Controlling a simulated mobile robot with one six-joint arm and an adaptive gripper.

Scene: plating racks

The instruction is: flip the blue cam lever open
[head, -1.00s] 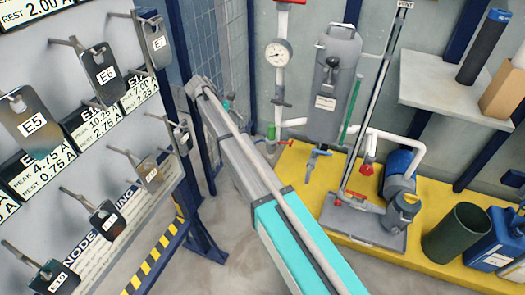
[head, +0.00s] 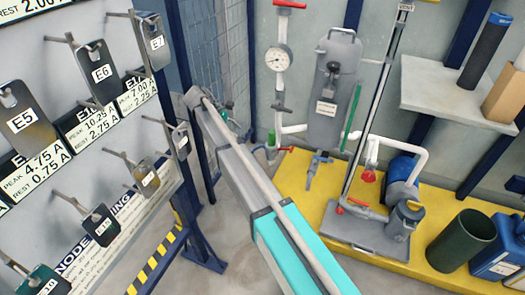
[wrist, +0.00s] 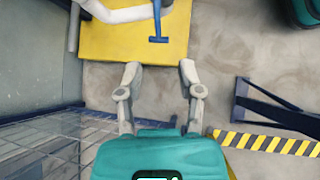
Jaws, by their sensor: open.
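A blue lever-like fitting (head: 318,160) shows in the head view, low on the pipework below the grey tank and above the yellow platform. In the wrist view a blue T-shaped handle (wrist: 158,38) hangs over the yellow platform, beyond my fingertips; I take it to be the same part. My gripper (wrist: 160,80) is open and empty, its two grey fingers spread well apart with floor between them. It is clear of the blue handle. In the head view my arm hides most of the gripper.
A grey tank (head: 333,90), a gauge (head: 277,59) and a red-handled green valve (head: 272,140) stand near the blue fitting. The yellow platform (head: 295,180) holds a pump stand and containers. A mesh fence (head: 205,45) and a rack of hanging plates (head: 100,72) are at left.

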